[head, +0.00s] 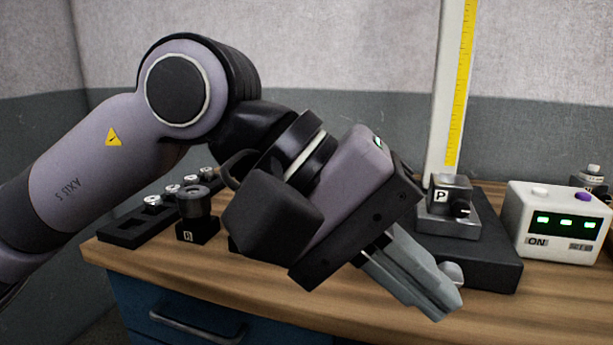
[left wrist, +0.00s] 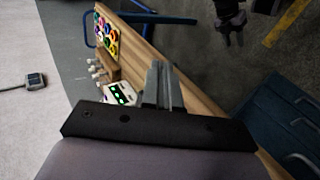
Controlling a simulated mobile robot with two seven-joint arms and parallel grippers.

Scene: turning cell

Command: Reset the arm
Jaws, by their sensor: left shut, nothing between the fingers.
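My left arm comes in from the left in the head view, and its gripper (head: 447,305) hangs over the front part of the wooden bench, pointing down and to the right. Its two grey fingers lie together, shut with nothing between them. In the left wrist view the fingers (left wrist: 158,66) also show side by side, above the dark gripper body. My right gripper cannot be made out for certain; a dark gripper-like shape (left wrist: 232,25) shows at the top of the left wrist view.
The wooden bench (head: 545,300) holds a black height gauge base (head: 495,250) with a yellow-scaled column (head: 452,95), a white box with green displays (head: 555,222), and a black rack (head: 125,236) with several small parts. Blue drawers (head: 180,318) are below. The bench's front right is clear.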

